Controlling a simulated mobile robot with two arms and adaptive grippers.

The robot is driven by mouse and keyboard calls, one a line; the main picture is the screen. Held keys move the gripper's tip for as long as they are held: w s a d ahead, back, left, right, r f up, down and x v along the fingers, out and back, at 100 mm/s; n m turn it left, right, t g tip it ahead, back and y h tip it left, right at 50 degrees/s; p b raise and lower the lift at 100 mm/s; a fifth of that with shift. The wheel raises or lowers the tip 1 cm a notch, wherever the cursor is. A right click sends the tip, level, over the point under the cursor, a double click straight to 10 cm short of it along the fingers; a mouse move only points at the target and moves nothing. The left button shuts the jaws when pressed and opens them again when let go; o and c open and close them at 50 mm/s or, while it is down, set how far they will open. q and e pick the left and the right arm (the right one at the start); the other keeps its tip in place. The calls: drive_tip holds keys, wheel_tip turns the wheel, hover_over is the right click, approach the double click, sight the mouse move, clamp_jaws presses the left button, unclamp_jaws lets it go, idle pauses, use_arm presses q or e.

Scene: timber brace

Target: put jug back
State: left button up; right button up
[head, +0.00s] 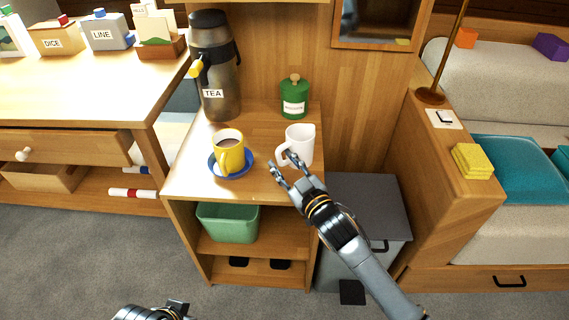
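A white jug (301,142) stands upright on the top of the small wooden cabinet, near its right side, with its handle towards the left. My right gripper (285,164) is just in front of the jug, by the handle. Its two fingers are apart, and I see nothing between them. Whether a finger touches the jug I cannot tell. My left gripper (178,308) shows only in part at the bottom edge, and its fingers are not clear.
On the cabinet top (262,180) stand a yellow mug (229,157) on a blue saucer (215,170), a TEA dispenser (222,95) and a green lidded jar (294,100). A green bin (228,224) sits on the shelf below. A grey box (360,205) stands to the right.

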drive_tip(key=shift+r, duration=0.1)
